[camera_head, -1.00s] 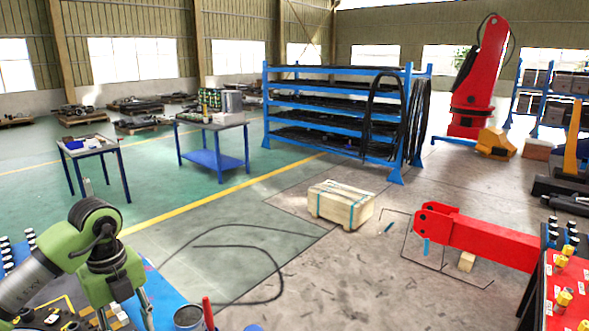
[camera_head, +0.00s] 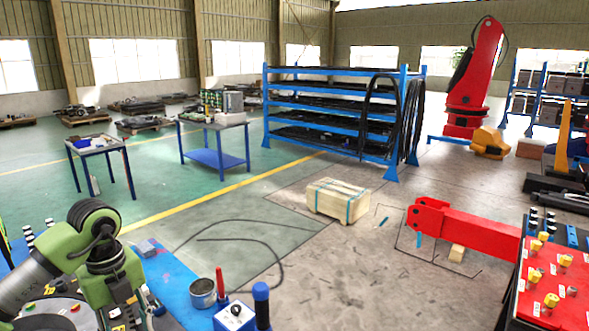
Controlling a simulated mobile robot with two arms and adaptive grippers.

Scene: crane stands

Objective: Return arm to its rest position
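My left arm, green and grey, comes in at the lower left of the head view. My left gripper (camera_head: 128,318) points down over the blue work table (camera_head: 172,280) and is cut by the bottom edge. How far its fingers are apart cannot be made out. My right arm and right gripper are out of view.
On the table are a metal can (camera_head: 203,293), a red-handled tool (camera_head: 220,283) and a blue-capped bottle (camera_head: 261,304). A red panel with yellow fittings (camera_head: 545,275) stands at the right, by a red crane beam (camera_head: 465,230). The floor between is open, with a wooden crate (camera_head: 337,200).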

